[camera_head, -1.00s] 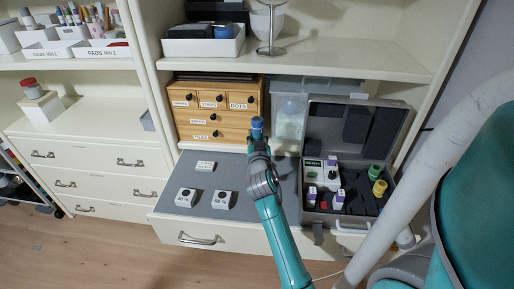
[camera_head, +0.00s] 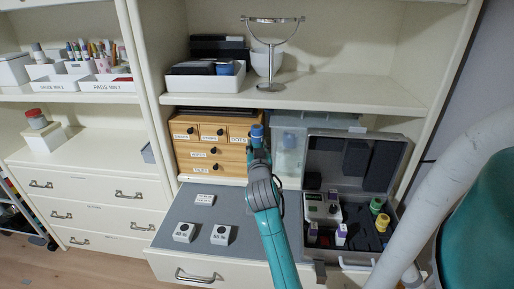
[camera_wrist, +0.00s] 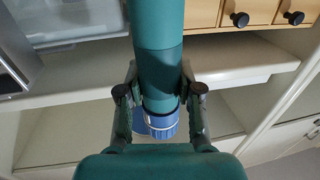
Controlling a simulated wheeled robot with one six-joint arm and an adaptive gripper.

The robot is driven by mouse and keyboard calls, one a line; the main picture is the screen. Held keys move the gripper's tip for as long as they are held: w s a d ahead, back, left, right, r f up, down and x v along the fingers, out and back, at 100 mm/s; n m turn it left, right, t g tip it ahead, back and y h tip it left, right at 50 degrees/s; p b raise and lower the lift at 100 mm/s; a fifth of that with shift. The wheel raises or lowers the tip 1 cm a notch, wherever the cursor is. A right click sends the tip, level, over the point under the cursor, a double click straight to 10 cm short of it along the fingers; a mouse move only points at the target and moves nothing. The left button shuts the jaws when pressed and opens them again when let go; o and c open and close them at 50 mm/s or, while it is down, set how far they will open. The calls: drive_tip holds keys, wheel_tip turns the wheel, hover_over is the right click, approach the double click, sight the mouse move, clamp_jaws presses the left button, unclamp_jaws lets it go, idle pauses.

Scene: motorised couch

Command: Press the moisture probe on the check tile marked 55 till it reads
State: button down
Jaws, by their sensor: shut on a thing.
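The right tile (camera_head: 221,234) appears to be marked 55; the left tile (camera_head: 184,232) appears to read 40. My gripper (camera_head: 257,142) is raised behind them, in front of the wooden drawers. In the wrist view my gripper (camera_wrist: 160,108) is shut on a teal cylinder with a blue end (camera_wrist: 160,125), likely the moisture probe. Its blue end (camera_head: 257,131) also shows in the head view. It is well apart from the tiles. The contact tip cannot be made out.
An open grey case (camera_head: 318,266) at right holds a meter (camera_head: 322,208) and several small bottles; its screen text is unreadable. Wooden drawers (camera_head: 213,150) and an overhead shelf (camera_head: 300,92) border the space.

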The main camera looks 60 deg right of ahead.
sight(257, 134)
drive_tip(key=shift+r, duration=2.75)
drive_tip(key=shift+r, duration=4)
drive_tip(key=shift+a, duration=0.1)
